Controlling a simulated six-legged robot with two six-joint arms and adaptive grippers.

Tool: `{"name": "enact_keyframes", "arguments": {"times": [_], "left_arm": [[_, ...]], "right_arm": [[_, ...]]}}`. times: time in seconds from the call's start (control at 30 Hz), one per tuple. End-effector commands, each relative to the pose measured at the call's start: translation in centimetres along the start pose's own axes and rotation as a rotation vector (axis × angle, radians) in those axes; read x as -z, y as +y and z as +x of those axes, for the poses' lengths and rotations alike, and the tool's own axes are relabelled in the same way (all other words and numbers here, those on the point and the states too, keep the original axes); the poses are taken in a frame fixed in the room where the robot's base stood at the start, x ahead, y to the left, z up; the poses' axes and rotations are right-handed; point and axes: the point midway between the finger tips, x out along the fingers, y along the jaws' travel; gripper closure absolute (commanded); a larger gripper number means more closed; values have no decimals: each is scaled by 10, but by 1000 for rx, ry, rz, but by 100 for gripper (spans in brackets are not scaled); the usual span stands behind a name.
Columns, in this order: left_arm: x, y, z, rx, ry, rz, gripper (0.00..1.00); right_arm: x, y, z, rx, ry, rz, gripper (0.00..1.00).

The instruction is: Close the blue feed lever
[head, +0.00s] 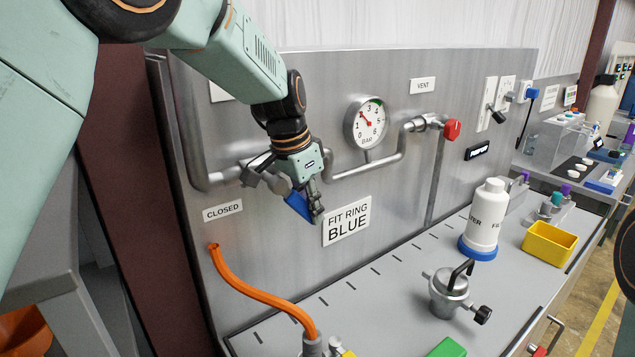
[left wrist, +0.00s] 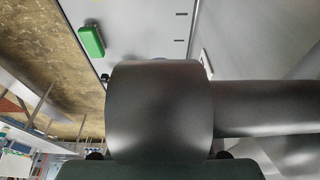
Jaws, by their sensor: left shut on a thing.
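The blue feed lever (head: 298,206) is on the pipe valve (head: 262,174) on the steel back panel in the head view. Its blue handle slants down and to the right, away from the CLOSED label (head: 222,210). My left gripper (head: 314,208) is at the handle, shut on it, and covers part of the lever and valve. In the left wrist view a large grey rounded body with a pipe (left wrist: 265,108) running right fills the middle; the blue handle and fingertips do not show there. My right gripper is not in view.
A pressure gauge (head: 366,123) and a red-knobbed vent valve (head: 452,130) are to the right. An orange hose (head: 262,293) runs below. A white bottle (head: 486,218), metal lidded pot (head: 447,293), yellow bin (head: 548,245) and green block (head: 447,348) stand on the bench.

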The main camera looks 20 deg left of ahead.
Motion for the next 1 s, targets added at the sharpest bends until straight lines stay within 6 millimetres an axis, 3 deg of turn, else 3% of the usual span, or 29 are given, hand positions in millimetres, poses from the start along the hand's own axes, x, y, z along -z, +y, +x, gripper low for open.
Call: {"name": "enact_keyframes", "arguments": {"times": [0.5, 1.0], "left_arm": [[-36, -3, 10, 8, -449, 3, 100], [-54, -4, 8, 7, -654, 1, 100]], "right_arm": [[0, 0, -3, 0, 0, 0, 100], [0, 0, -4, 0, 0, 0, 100]]}}
